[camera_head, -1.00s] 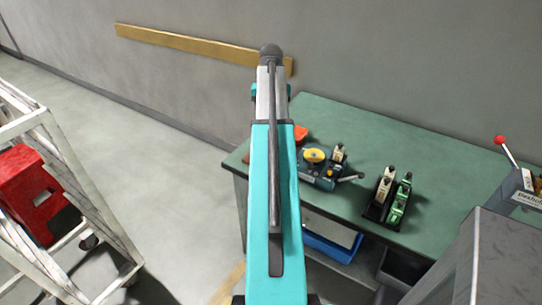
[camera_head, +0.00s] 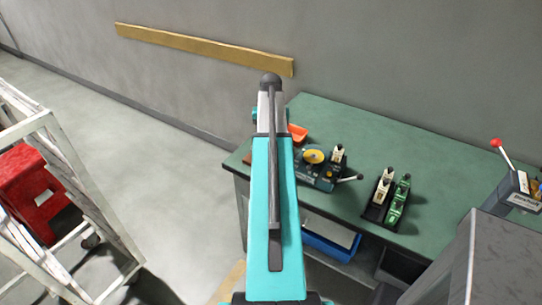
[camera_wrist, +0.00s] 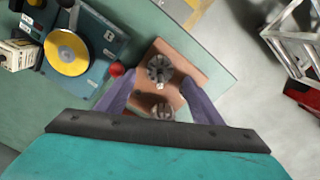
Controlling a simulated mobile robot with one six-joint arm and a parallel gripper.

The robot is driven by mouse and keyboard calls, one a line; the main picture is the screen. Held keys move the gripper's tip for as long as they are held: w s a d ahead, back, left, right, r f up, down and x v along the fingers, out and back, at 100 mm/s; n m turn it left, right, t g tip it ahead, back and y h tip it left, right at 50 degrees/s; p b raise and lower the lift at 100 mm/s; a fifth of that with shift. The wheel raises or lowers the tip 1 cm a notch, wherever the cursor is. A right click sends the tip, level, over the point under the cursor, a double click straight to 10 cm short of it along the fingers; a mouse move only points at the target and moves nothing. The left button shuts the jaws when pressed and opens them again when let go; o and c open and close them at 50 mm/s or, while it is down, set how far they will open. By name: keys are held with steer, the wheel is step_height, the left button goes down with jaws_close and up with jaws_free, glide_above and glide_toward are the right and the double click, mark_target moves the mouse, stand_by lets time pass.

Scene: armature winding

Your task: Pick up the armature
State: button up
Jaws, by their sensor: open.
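In the wrist view, a grey slotted round part with a light shaft end, apparently the armature (camera_wrist: 159,70), stands on a brown board (camera_wrist: 205,72). A second grey slotted part (camera_wrist: 162,113) is on the same board, nearer my gripper's base and partly in shadow. My gripper (camera_wrist: 158,78) is open, its two purple fingers apart on either side of the parts as seen from above. Nothing is held. I cannot tell its height over the board. In the head view my arm hides the gripper and the parts.
A winding machine with a yellow disc (camera_wrist: 67,53) and red knob (camera_wrist: 116,69) stands close left of the board. The green bench (camera_head: 400,140) also carries an orange bin (camera_head: 297,132) and a black rack with green and cream items (camera_head: 388,198). A wall is behind.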

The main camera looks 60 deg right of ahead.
steer(key=shift+f, duration=0.2)
stand_by(0.3)
steer(key=shift+a+f+p, duration=0.1)
steer(key=shift+f+p, duration=0.8)
steer(key=shift+f, duration=0.3)
steer(key=shift+f+p, duration=0.3)
steer(key=shift+f, duration=0.95)
steer(key=c, duration=1.3)
steer(key=shift+r, duration=0.2)
steer(key=shift+r+b, duration=0.85)
steer(key=shift+r, duration=0.5)
steer(key=shift+s+a+r, duration=0.15)
steer(key=shift+s+a, duration=0.05)
steer(key=shift+a, duration=0.05)
steer(key=s+a+b, duration=0.1)
steer(key=s+a, duration=0.2)
steer(key=a, duration=0.1)
steer(key=s+a+r+b, duration=0.1)
steer(key=s+a+b, duration=0.1)
steer(key=s+a, duration=0.1)
steer(key=s+a+b, duration=0.1)
steer(key=s+a, duration=0.2)
steer(key=a, duration=0.2)
steer(key=shift+a+r, duration=0.25)
steer(key=shift+r, duration=0.05)
